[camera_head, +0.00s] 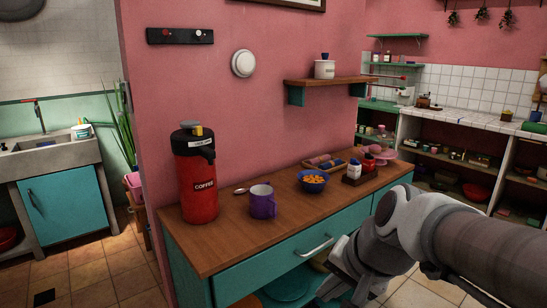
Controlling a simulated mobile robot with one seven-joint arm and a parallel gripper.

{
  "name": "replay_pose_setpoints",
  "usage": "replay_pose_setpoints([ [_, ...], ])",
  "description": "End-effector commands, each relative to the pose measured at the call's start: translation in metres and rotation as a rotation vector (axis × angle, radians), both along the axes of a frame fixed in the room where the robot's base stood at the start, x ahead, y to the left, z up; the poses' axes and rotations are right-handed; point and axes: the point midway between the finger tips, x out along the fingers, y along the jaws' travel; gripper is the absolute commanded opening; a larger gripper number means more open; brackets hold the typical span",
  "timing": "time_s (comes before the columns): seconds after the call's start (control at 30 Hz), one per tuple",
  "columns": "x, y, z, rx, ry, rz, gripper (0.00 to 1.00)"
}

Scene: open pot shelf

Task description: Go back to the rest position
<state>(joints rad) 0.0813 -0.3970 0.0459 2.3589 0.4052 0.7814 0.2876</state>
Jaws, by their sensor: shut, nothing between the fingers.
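My arm reaches in from the right edge in the head view, in front of the teal cabinet (262,280). My gripper (326,290) points down at the lower middle, near the cabinet's front and below the wooden counter edge. It is shut and holds nothing. Part of it is hidden by my own arm and dark against the cabinet.
A drawer handle (315,247) sticks out near my gripper. Tiled floor (110,270) is free at the left.

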Motion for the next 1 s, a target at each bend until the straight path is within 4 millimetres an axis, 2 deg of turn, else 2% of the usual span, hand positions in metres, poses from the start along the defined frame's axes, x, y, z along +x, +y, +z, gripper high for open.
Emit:
replay_pose_setpoints([
  [0.03,-0.016,-0.005,0.005,-0.069,-0.029,0.069,0.0],
  [0.1,-0.033,-0.014,0.007,-0.164,-0.057,0.16,0.0],
  [0.4,-0.092,-0.053,0.013,-0.51,-0.127,0.448,0.0],
  [0.43,-0.089,-0.052,0.03,-0.5,-0.122,0.442,0.0],
  [0.8,-0.088,-0.051,0.116,-0.492,-0.119,0.435,0.0],
  [1.0,-0.088,-0.051,0.149,-0.491,-0.119,0.435,0.0],
])
